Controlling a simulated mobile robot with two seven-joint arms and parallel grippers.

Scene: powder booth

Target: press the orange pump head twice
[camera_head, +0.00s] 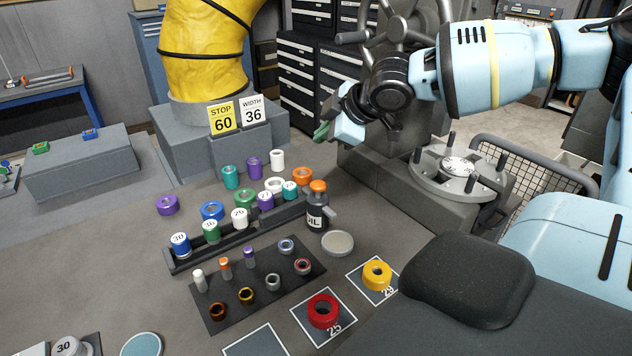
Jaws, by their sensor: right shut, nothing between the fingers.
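The bottle stands upright on the grey table, at the right end of a dark rack of rings. My right gripper (323,131) is shut and empty. It shows above the pump head in the picture, apart from it, in front of the grey machine. Its fingers are partly hidden by the wrist. My left gripper is not in view.
A dark rack (190,262) with numbered coloured rings stands left of the bottle. A dark tray (232,322) with small parts lies in front. A grey disc (338,243) lies close to the bottle. A red ring (323,312) and a yellow ring (377,276) sit on marked squares.

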